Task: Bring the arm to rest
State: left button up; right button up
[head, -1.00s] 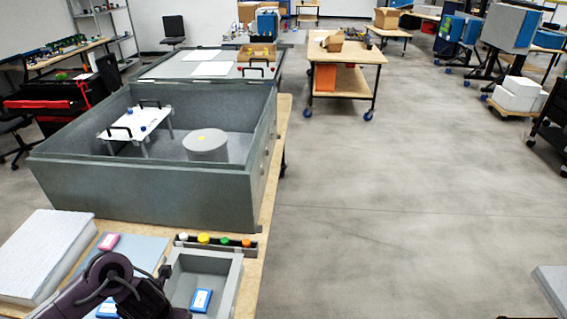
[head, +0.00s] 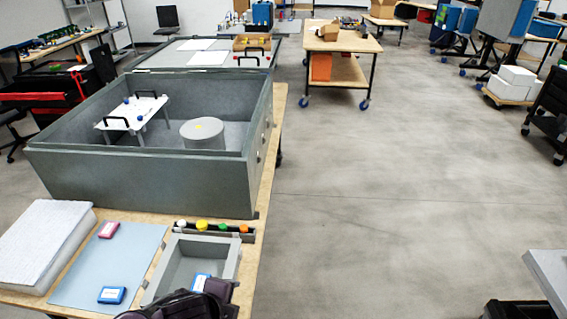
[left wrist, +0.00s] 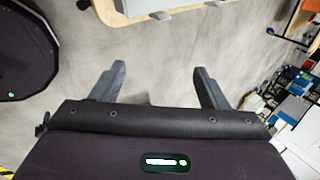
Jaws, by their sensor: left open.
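My left arm shows at the bottom edge of the head view, in front of the grey tray; its fingers are out of that view. In the left wrist view my left gripper (left wrist: 160,84) is open and empty, with its two fingers wide apart above the bare floor. A wooden table edge (left wrist: 150,18) lies beyond the fingertips at the top of that view. My right gripper is in neither view.
The workbench holds a grey open-topped box (head: 140,185), a grey tray (head: 228,250) with a blue item inside, a mat (head: 95,265) with a pink box (head: 109,230) and a blue box (head: 112,295), and a white foam block (head: 40,245).

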pick_arm(q)
jog(key=s+a+r+n+g+y, duration=0.25)
jog(key=s+a+n, duration=0.55)
jog(key=n, duration=1.1)
jog(key=s+f+g+b, duration=0.1)
jog(key=s+f+b, duration=0.1)
jog(key=f, duration=1.6)
jog(key=s+f+g+b, duration=0.1)
jog(key=f+b, duration=0.1)
jog(key=f, duration=1.5)
jog(key=s+a+f+b, duration=0.3)
jog(key=s+f, duration=1.6)
jog(key=f, duration=0.2)
jog(key=shift+s+g+b, duration=0.25)
jog(key=shift+g+b, duration=0.1)
jog(key=shift+g, duration=0.1)
